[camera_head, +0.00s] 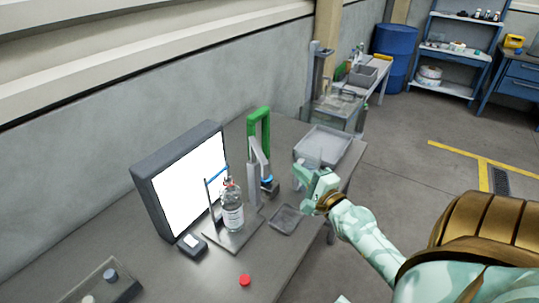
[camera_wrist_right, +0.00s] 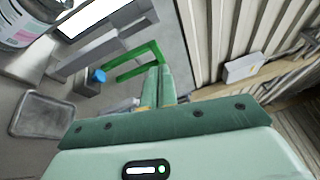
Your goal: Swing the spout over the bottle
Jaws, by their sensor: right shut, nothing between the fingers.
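A clear bottle (camera_head: 232,212) with a white label stands upright on a flat metal plate in front of a bright panel; part of it shows at the top left of the right wrist view (camera_wrist_right: 22,28). The grey spout arm (camera_head: 257,158), with a blue tip (camera_head: 268,182), is on a post right of the bottle; its tip is beside the bottle, not over it. A green handle (camera_head: 258,122) rises above it and shows in the wrist view (camera_wrist_right: 128,62). My right gripper (camera_wrist_right: 160,82) is shut and empty, right of the spout in the head view (camera_head: 300,172). My left gripper is not visible.
A red cap (camera_head: 245,280) and a small dark box (camera_head: 192,246) are at the front. The lit panel (camera_head: 190,182) stands behind the bottle.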

